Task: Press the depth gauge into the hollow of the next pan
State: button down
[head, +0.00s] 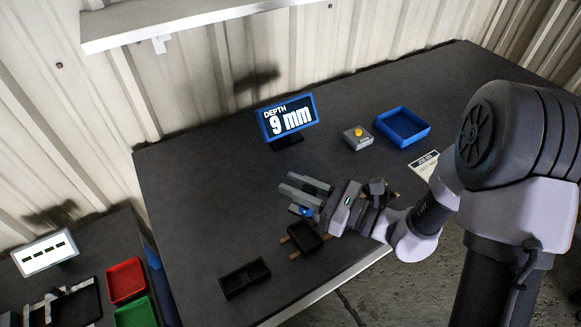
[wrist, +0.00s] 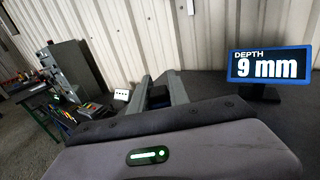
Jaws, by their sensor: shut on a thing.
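My gripper (head: 306,187) is over the middle of the dark table, its fingers pointing left. It is shut on a small blue and dark thing, likely the depth gauge (head: 300,211). In the wrist view the gauge (wrist: 158,97) shows as a dark block between the two grey fingers. A black pan (head: 305,238) lies on brown strips just below my gripper. Another dark pan (head: 246,279), divided inside, lies nearer the table's front edge. The display (head: 287,118) reads "DEPTH 9 mm". Whether the gauge touches anything beneath it cannot be seen.
A grey box with a yellow button (head: 357,138) and an empty blue tray (head: 402,137) stand at the back right, near a printed card (head: 424,165). A red bin (head: 126,281) and a green bin (head: 134,313) stand at lower left. The table's left part is clear.

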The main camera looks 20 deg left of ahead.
aim_at(296, 210)
jog(key=shift+s+a, duration=0.3)
jog(key=shift+s, duration=0.05)
jog(key=shift+d+f, duration=0.1)
jog(key=shift+f, duration=0.1)
jog(key=f+b, duration=0.6)
jog(key=f, duration=0.1)
jog(key=shift+w+d, duration=0.2)
jog(key=shift+d, duration=0.15)
jog(key=shift+s+f+b, duration=0.1)
jog(key=shift+f+b, duration=0.2)
jog(key=shift+b, duration=0.2)
dwell(1.1)
notch_tip(296, 210, up, 7)
jog(key=p, duration=0.5)
jog(key=shift+r+p, duration=0.15)
jog(key=shift+p, duration=0.2)
